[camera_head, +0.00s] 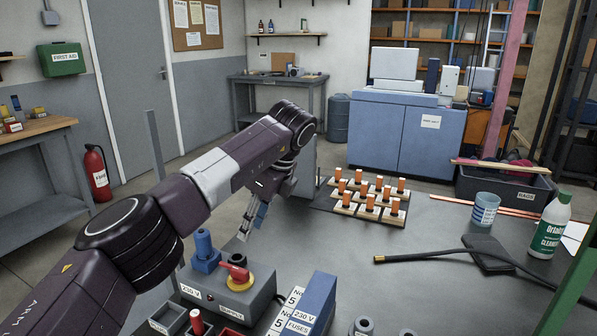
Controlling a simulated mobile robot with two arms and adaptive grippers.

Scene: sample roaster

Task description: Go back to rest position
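My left arm comes in from the left and reaches across the near part of the grey table (430,250). My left gripper (250,222) points down, just behind the grey 230 V supply box (225,295) with its red rotary switch. Its fingers are small and seen from the side, so I cannot tell whether they are open or shut. I see nothing held in it. My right gripper is not in view.
Several orange-topped pieces (369,203) stand on wooden bases right of the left gripper.

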